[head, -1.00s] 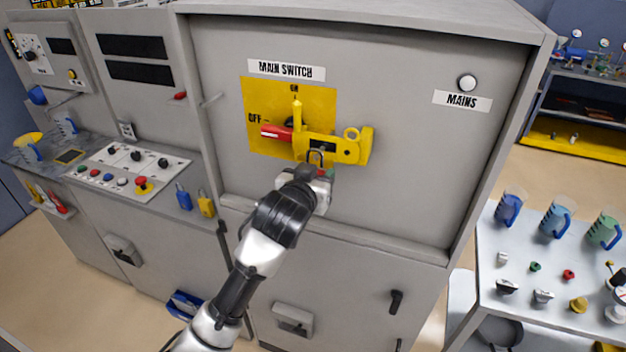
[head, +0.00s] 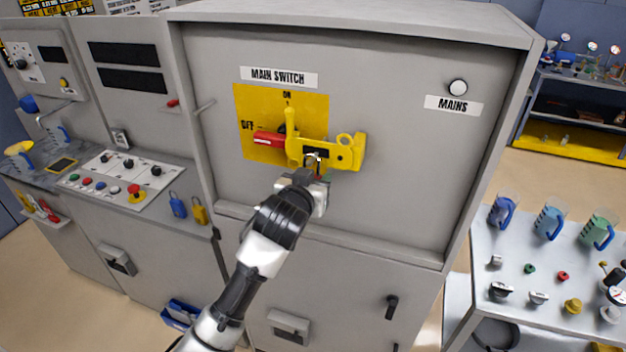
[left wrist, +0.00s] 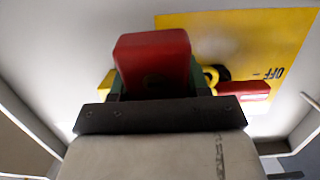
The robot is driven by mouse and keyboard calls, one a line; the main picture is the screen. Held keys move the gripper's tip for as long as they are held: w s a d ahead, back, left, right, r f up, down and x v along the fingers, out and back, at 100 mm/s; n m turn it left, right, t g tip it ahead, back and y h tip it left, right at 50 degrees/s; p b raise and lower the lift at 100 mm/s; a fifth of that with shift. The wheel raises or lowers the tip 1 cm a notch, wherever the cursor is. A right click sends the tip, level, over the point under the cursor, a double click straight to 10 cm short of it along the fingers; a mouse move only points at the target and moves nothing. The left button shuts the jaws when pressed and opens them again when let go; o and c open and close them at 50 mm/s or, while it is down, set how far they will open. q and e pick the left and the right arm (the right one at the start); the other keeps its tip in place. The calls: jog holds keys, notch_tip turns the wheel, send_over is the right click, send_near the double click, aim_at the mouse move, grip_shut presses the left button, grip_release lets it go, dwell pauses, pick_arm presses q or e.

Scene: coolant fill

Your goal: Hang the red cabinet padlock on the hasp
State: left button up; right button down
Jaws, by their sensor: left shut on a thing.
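The red padlock (left wrist: 152,60) is held upright between the jaws of my left gripper (head: 318,180), which is shut on it. In the left wrist view its red body fills the jaws. In the head view its shackle (head: 313,160) shows at the lower edge of the yellow hasp (head: 341,155), overlapping it; I cannot tell whether it passes through a hole. The body is mostly hidden behind my gripper there. The red switch handle (head: 268,139) points left toward OFF on the yellow plate (head: 256,108). My right gripper is not in view.
The grey cabinet front (head: 400,150) surrounds the switch, with a ledge below it. A table (head: 490,255) with jugs and small parts stands at the right.

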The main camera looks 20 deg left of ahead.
pick_arm(q)
jog(key=shift+f, duration=0.1)
jog(key=o, duration=1)
